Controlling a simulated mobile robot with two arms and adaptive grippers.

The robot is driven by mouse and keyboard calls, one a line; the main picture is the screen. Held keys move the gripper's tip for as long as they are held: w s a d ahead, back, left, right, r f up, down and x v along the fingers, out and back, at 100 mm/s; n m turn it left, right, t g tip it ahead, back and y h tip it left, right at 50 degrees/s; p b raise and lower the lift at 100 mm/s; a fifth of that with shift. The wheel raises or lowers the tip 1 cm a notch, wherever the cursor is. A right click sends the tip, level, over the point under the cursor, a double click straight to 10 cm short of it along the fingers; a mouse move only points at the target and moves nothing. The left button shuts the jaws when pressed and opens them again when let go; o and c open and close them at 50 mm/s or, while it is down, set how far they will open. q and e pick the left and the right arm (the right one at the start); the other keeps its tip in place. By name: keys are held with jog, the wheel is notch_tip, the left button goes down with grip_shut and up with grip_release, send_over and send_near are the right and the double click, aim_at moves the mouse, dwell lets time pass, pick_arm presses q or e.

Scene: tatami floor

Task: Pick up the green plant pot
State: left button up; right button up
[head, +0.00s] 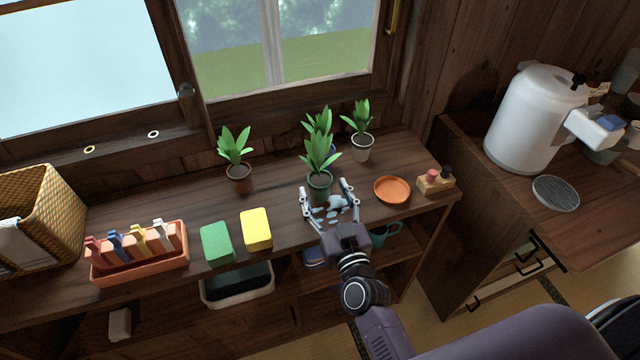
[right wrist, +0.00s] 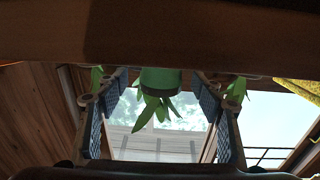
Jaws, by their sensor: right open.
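The green plant pot (head: 319,187) stands upright on the wooden shelf top, with broad green leaves above it. My right gripper (head: 327,190) is open and empty at the near side of the pot. The pot lies between the lines of its two fingers, around or just beyond the tips; I cannot tell exactly. In the right wrist view, which is upside down, the green pot (right wrist: 160,80) shows between the two spread fingers (right wrist: 160,105), with gaps on both sides. My left gripper is not in view.
Close behind is a plant in a blue pot (head: 332,151). A white pot (head: 362,148) and a brown pot (head: 239,182) stand further off. An orange saucer (head: 392,190) is at right, a yellow sponge (head: 256,229) and green sponge (head: 217,243) at left. A teal mug (head: 384,236) sits below.

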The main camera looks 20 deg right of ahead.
aim_at(324, 191)
jog(key=w, duration=0.3)
jog(key=shift+r, duration=0.1)
jog(key=shift+w, duration=0.15)
jog(key=c, duration=1)
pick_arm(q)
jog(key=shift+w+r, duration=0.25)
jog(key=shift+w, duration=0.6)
pick_arm(e)
jog(key=c, duration=0.4)
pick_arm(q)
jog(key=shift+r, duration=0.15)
pick_arm(e)
jog(key=shift+r, duration=0.15)
pick_arm(q)
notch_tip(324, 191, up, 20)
jog(key=p, duration=2.1)
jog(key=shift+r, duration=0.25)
pick_arm(e)
notch_tip(324, 191, up, 20)
